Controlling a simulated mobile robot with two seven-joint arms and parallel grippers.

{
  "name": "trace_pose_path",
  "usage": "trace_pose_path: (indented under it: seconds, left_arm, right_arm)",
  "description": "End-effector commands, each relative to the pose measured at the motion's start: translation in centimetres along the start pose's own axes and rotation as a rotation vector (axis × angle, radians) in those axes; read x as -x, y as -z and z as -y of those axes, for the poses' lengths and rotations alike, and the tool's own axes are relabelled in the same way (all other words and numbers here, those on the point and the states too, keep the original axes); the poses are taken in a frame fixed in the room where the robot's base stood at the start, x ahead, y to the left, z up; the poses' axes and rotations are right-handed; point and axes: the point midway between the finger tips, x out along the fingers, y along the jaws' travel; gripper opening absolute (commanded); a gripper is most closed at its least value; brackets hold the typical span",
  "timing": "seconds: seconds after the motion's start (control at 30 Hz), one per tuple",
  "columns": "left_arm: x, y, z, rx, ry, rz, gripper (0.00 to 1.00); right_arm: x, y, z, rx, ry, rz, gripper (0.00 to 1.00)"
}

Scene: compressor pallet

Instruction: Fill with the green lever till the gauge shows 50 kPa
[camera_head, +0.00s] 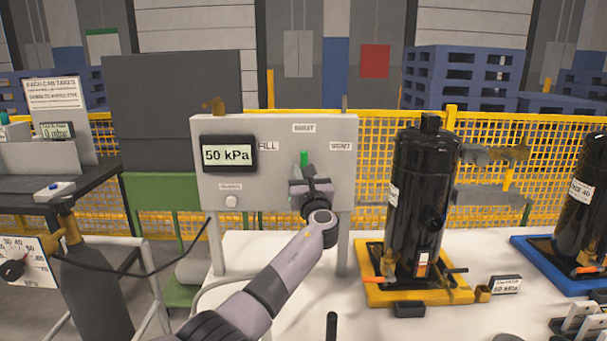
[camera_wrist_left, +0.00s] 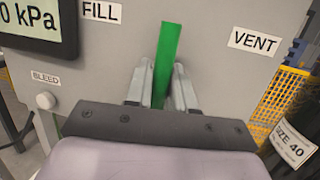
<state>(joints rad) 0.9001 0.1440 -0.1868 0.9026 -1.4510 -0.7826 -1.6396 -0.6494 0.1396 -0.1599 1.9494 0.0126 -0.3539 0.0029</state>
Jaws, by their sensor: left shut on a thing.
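The green lever (camera_head: 304,158) stands on the grey panel (camera_head: 275,200), under a label whose text is too small to read surely. It also shows in the left wrist view (camera_wrist_left: 165,60), tilted slightly to the right between the FILL and VENT labels. My left gripper (camera_head: 303,184) is at the lever; in the wrist view its two fingers (camera_wrist_left: 158,90) are shut on it, one on each side. The gauge (camera_head: 228,154) on the panel's left reads 50 kPa. My right gripper is not in view.
A white BLEED button (camera_wrist_left: 46,100) sits below the gauge. Right of the panel, a black compressor (camera_head: 418,200) stands on a yellow tray (camera_head: 440,296), with a small 50 kPa sign (camera_head: 506,285) beside it. A grey cylinder (camera_head: 95,285) stands at the left.

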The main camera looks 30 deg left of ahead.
Motion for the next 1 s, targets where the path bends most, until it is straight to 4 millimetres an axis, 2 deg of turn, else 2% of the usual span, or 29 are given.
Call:
trace_pose_path:
  seconds: [0.1, 0.13, 0.17, 0.2, 0.63, 1.0]
  left_arm:
    - [-0.1, -0.2, -0.1, 0.002, -0.001, 0.003, 0.00]
    - [-0.1, -0.2, -0.1, 0.002, -0.001, 0.003, 0.30]
    - [-0.1, -0.2, -0.1, 0.002, -0.001, 0.003, 0.40]
    - [-0.1, -0.2, -0.1, 0.002, -0.001, 0.002, 0.44]
    - [0.6, -0.1, 0.0, 0.003, 0.001, 0.001, 0.44]
    - [4.8, -0.1, 0.0, 0.004, 0.001, 0.000, 0.44]
  right_arm:
    - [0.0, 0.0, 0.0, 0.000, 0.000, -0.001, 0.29]
    - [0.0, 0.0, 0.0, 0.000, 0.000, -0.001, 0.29]
    - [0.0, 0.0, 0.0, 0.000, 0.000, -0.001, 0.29]
    - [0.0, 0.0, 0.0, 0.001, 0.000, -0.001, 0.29]
    - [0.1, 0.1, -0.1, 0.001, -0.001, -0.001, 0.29]
    - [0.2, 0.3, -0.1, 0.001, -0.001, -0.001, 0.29]
